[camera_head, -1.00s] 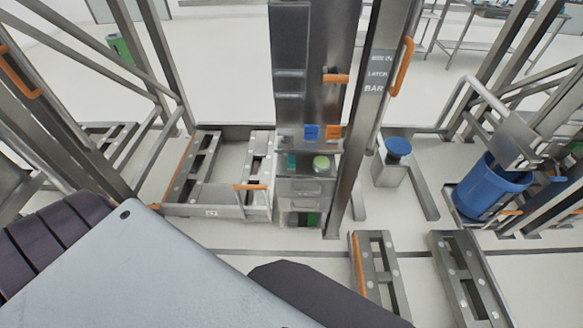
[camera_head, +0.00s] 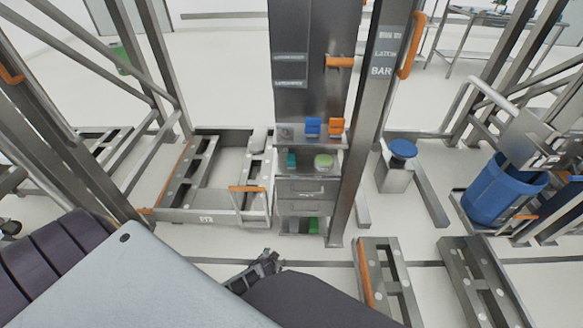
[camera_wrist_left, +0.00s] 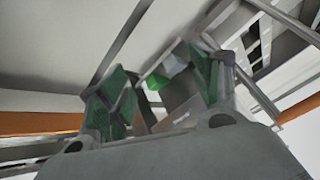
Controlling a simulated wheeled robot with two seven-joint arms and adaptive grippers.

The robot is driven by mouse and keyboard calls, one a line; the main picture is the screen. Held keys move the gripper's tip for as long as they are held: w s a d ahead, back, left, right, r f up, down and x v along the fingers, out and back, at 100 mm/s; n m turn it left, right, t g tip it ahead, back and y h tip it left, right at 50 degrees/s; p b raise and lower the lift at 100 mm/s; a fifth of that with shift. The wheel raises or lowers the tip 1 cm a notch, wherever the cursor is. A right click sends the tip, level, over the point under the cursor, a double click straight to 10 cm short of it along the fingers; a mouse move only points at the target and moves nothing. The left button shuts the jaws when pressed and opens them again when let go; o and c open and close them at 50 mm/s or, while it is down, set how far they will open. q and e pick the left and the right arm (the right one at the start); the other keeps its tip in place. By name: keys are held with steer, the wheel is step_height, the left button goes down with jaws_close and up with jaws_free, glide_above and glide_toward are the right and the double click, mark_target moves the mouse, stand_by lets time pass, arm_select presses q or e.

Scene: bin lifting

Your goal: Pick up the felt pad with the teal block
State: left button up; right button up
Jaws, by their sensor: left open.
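A small teal block (camera_head: 292,160) sits on the middle shelf of the tall grey cabinet in the head view. A light green round piece (camera_head: 323,160) lies to its right on the same shelf; I cannot tell whether it is the felt pad. My left gripper (camera_head: 268,263) is low in front of the cabinet, apart from it. In the left wrist view its green-padded fingers (camera_wrist_left: 160,92) are spread and nothing is held between them. A blurred green thing (camera_wrist_left: 157,82) shows beyond them. My right gripper is not in view.
Blue (camera_head: 312,126) and orange (camera_head: 336,126) pieces stand on the shelf above. A drawer (camera_head: 306,187) and a dark green thing (camera_head: 313,225) are below. A grey upright post (camera_head: 352,190) flanks the cabinet's right side. A blue bin (camera_head: 503,190) stands far right.

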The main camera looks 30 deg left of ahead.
arm_select(q)
steer(key=w+a+r+n+t+y+b, duration=0.1)
steer(key=w+r+t+b, duration=0.1)
steer(key=w+r+b, duration=0.5)
steer(key=w+a+r+n+t+y+b, duration=0.2)
steer(key=w+r+t+b, duration=0.15)
steer(key=w, duration=0.55)
steer(key=w+r+n+t+y+b, duration=0.1)
steer(key=w+r+n+t+b, duration=0.1)
steer(key=r+b, duration=0.3)
steer(key=w+r+n+t+y+b, duration=0.1)
steer(key=r+b, duration=0.4)
steer(key=r, duration=0.8)
steer(key=shift+w+a+r+n+t+y, duration=0.3)
steer(key=shift+w+t+y, duration=0.35)
steer(key=shift+w, duration=0.75)
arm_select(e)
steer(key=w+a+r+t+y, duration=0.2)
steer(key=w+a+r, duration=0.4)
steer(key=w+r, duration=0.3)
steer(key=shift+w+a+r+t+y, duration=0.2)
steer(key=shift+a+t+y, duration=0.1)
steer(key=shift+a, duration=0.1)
arm_select(q)
steer(key=shift+d, duration=0.1)
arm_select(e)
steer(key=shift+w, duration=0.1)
